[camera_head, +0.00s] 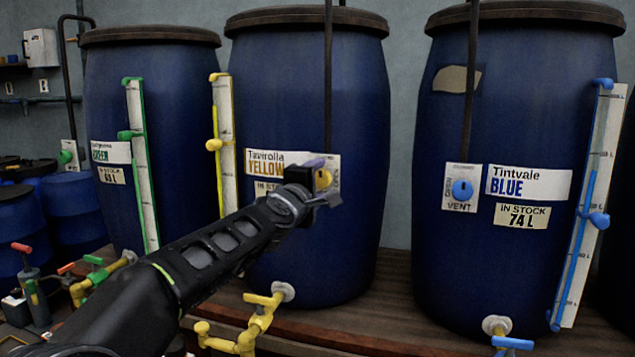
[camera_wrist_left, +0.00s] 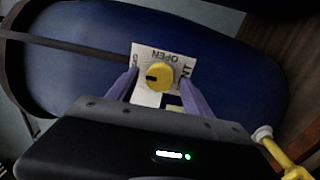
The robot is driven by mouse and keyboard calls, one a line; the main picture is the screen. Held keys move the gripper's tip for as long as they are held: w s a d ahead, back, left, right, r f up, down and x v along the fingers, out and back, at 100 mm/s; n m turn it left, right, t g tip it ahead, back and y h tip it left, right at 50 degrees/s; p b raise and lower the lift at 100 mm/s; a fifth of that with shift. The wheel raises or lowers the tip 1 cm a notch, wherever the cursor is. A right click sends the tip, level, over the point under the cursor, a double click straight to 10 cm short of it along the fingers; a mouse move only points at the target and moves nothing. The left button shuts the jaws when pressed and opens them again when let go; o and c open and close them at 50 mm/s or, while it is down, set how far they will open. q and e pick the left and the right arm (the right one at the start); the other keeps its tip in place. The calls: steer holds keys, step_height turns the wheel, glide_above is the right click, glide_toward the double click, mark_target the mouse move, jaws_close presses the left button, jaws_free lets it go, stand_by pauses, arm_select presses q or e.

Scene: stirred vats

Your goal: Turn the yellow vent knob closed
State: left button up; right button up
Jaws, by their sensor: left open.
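The yellow vent knob (camera_head: 323,179) sits on a white plate on the front of the middle blue vat (camera_head: 335,110), labelled yellow. In the left wrist view the knob (camera_wrist_left: 159,76) is round with a dark mark on its face, on a plate (camera_wrist_left: 150,52) lettered "OPEN". My left gripper (camera_head: 318,180) is at the knob. In the left wrist view its two purple fingers (camera_wrist_left: 158,88) are spread, one on each side of the knob, and the knob lies between their tips. I cannot tell whether the fingers touch it. My right gripper is out of view.
The blue vat (camera_head: 510,130) with its blue vent knob (camera_head: 462,189) stands right; the green-labelled vat (camera_head: 150,110) stands left. A yellow tap (camera_head: 258,318) juts out below the middle vat. A yellow gauge (camera_head: 222,140) runs up its left side. A dark pipe (camera_head: 328,80) rises above the plate.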

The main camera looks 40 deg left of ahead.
arm_select(q)
steer(key=v, duration=0.7)
steer(key=shift+s, duration=0.25)
steer(key=shift+d, duration=0.1)
